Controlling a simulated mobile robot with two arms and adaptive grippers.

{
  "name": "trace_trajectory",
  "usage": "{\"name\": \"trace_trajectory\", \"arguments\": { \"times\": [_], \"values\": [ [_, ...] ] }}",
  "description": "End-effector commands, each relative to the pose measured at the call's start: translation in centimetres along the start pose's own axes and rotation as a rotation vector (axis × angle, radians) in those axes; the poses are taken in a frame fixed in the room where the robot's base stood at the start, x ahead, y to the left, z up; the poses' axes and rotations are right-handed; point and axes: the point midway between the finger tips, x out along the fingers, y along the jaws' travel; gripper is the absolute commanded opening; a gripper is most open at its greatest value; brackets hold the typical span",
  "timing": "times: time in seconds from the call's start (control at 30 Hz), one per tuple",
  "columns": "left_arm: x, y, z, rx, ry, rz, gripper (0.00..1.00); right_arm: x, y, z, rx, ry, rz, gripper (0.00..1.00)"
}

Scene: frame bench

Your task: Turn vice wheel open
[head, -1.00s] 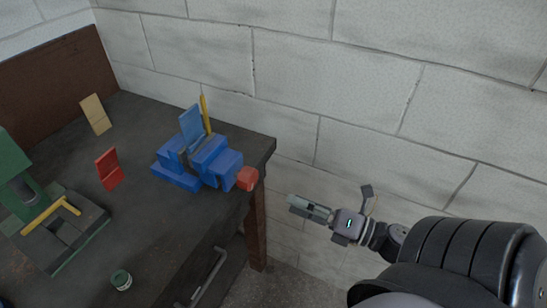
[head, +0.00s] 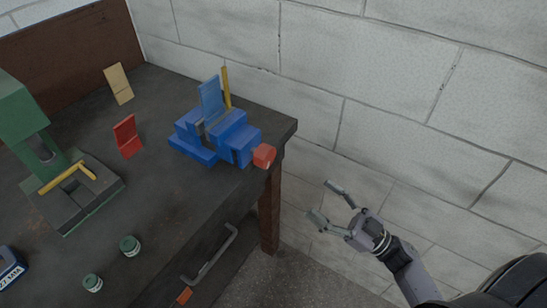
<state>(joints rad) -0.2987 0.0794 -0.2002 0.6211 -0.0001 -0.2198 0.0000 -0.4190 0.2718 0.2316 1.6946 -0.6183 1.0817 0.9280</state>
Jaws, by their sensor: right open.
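The blue vice (head: 215,135) sits near the far right corner of the dark bench in the head view. Its red wheel (head: 264,156) is at its right end, by the bench's edge. A blue plate (head: 211,99) and a yellow bar (head: 227,88) stand upright at the vice. My right gripper (head: 322,200) is open and empty, off the bench to the right of and below the wheel in the picture, with a clear gap between them. My left gripper is not in view.
A green machine (head: 45,140) with a yellow bar stands at the left of the bench (head: 160,190). A red block (head: 127,137), a tan block (head: 118,83) and two small green jars (head: 130,246) stand on it. A drawer handle (head: 212,258) juts from the front. A brick wall rises behind.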

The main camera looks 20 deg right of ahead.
Motion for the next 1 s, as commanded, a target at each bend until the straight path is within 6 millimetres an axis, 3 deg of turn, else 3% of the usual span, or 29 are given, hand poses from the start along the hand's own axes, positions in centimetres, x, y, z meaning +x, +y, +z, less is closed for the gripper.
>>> {"name": "trace_trajectory", "arguments": {
  "times": [0.6, 0.8, 1.0],
  "values": [
    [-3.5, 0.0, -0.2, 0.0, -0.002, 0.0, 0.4, 13.0, 0.1, -0.4, -0.005, 0.003, 0.002, 0.64],
    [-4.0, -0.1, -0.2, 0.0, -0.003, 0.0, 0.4, 15.5, 0.1, -0.2, -0.005, 0.001, 0.002, 0.64],
    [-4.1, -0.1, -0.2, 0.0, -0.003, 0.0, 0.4, 16.3, 0.0, -0.1, -0.005, -0.001, 0.001, 0.64]
  ]
}}
